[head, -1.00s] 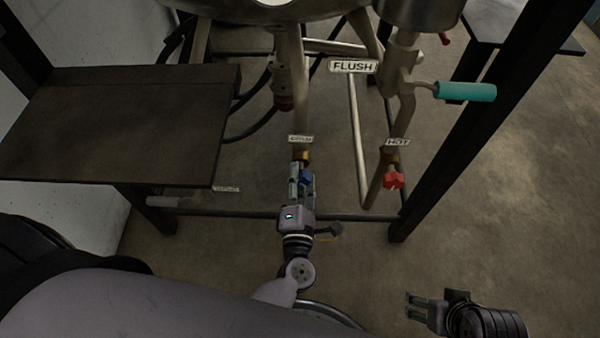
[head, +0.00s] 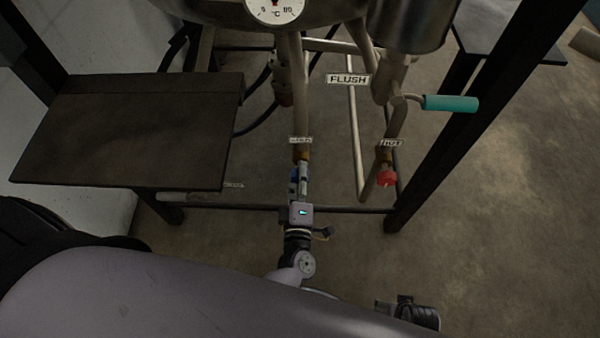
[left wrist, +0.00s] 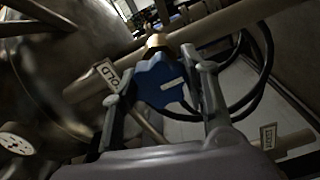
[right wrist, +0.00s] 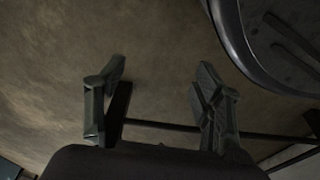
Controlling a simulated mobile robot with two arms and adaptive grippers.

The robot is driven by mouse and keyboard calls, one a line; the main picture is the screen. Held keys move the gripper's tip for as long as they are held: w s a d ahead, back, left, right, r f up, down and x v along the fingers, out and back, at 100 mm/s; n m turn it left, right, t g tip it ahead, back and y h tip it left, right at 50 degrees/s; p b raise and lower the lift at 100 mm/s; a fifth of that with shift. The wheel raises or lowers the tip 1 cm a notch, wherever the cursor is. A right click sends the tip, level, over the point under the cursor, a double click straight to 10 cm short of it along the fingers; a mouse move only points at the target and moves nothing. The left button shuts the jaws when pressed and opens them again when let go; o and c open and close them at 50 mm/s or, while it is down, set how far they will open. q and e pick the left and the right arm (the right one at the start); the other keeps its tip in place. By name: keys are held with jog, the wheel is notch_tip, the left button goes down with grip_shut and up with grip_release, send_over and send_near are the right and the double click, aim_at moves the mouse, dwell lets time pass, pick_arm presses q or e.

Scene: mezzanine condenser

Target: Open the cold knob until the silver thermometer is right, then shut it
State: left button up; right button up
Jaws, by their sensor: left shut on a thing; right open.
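The blue cold knob (left wrist: 160,82), with a white mark on its face, sits on a brass stem between the fingers of my left gripper (left wrist: 163,92). In the head view my left gripper (head: 299,176) is shut on this knob under the small cold label (head: 301,140), and hides most of it. A white-faced thermometer (head: 275,8) marked 0, °C and 80 is cut by the top edge of the head view. A dial (left wrist: 17,140) also shows in the left wrist view, too small to read. My right gripper (right wrist: 160,78) is open and empty, low over the floor.
The red hot knob (head: 386,178) and a teal flush handle (head: 450,103) are to the right. A dark shelf (head: 130,130) is at left. A black frame post (head: 440,140) stands at right, with open floor beyond. Pipes and dark hoses run behind.

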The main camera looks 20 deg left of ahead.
pick_arm(q)
jog(key=shift+m, duration=0.3)
pick_arm(e)
jog(key=shift+s+f, duration=0.35)
jog(key=shift+f, duration=0.2)
pick_arm(q)
jog(key=o, duration=1.2)
jog(key=shift+c, duration=0.2)
jog(key=v, duration=0.7)
jog(key=shift+s, duration=0.3)
jog(key=shift+d, duration=0.1)
